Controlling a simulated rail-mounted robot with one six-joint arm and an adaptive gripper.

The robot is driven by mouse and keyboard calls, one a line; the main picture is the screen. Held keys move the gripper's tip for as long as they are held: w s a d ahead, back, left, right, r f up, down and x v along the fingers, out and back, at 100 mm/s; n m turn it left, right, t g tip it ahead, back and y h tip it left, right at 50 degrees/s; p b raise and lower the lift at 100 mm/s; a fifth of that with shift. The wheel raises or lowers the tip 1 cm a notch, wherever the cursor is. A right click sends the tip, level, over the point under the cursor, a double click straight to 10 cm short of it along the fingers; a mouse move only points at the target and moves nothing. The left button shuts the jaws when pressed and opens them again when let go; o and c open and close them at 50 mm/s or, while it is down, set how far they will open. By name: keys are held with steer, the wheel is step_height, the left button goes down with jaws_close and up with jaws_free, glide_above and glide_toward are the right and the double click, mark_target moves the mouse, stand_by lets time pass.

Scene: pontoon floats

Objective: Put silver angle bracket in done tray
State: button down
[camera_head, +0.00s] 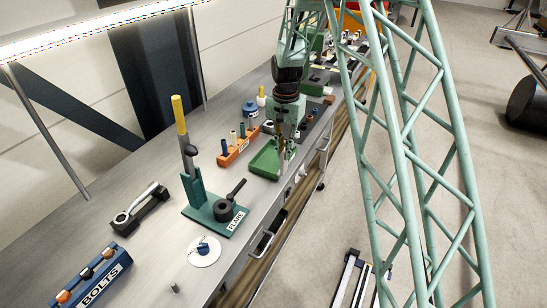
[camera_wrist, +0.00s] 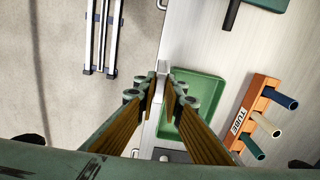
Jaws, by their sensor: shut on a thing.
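My gripper (camera_head: 283,148) hangs over the front edge of the bench, beside and partly in front of a shallow green tray (camera_head: 262,166). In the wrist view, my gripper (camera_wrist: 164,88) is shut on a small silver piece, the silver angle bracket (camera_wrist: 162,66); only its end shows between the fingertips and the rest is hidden. The bracket lies over the near rim of the green tray (camera_wrist: 210,88) in that view. The tray's visible floor is empty. I see no "done" label on it. The bracket's height above the tray cannot be told.
An orange tube rack (camera_head: 238,149), labelled TUBE in the wrist view (camera_wrist: 256,105), stands beside the tray. A green FLARE tool (camera_head: 215,210) with an upright yellow-tipped lever stands nearer. A blue BOLTS rack (camera_head: 92,280) is at the lower left. The bench's front edge drops to the floor.

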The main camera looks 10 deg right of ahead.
steer(key=shift+s+f+m+p, duration=0.15)
steer(key=shift+s+m+p, duration=0.25)
steer(key=shift+s, duration=0.5)
steer(key=shift+w, duration=0.1)
steer(key=w+f+p, duration=0.1)
steer(key=w+p, duration=0.1)
steer(key=w, duration=1.3)
steer(key=shift+w+a+f+p, duration=0.25)
steer(key=shift+w+a+p, duration=0.1)
steer(key=shift+w, duration=0.05)
steer(key=shift+f, duration=0.1)
steer(key=shift+f+p, duration=0.45)
steer(key=shift+f, duration=1.2)
steer(key=shift+f, duration=0.15)
steer(key=c, duration=2.7)
jaws_free()
steer(key=shift+c, duration=0.2)
